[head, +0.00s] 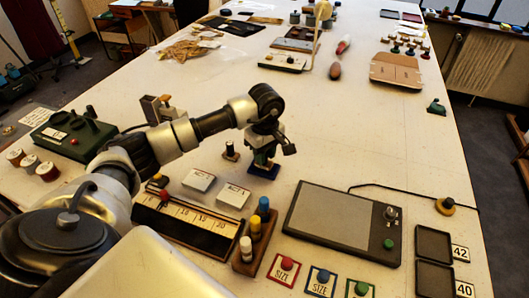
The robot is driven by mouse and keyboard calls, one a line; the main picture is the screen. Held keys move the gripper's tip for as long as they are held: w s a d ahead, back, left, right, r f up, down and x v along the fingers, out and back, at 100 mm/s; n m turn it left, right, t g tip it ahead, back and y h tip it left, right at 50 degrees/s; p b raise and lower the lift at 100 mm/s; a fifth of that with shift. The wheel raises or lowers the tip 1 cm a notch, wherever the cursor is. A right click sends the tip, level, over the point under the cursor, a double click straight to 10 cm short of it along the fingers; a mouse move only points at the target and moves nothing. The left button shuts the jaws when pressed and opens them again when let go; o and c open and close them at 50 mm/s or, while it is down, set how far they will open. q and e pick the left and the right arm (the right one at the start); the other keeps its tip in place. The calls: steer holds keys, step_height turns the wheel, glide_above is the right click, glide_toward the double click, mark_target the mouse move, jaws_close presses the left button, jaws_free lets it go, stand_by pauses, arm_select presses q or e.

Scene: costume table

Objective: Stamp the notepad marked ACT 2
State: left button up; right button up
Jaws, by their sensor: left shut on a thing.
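My left gripper (267,146) comes down from above, shut on a dark stamp (263,158). The stamp is at or just over a dark blue pad (263,171); I cannot tell whether they touch. Two small white notepads lie side by side left of the pad: a left one (199,180) and a right one (233,194). Both carry ACT markings, but the numbers are too small to read surely. Another dark stamp (231,151) stands upright left of the gripper. My right gripper is out of view.
A dark box with a numbered strip (186,220) and a wooden rack of coloured pegs (249,246) stand in front of the notepads. A grey tablet-like device (338,222) with a cable lies to the right. Colour-knobbed SIZE cards (322,280) line the front. The table's middle is clear.

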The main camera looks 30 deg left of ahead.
arm_select(q)
steer(key=shift+r+p, duration=1.45)
steer(key=shift+r, duration=1.85)
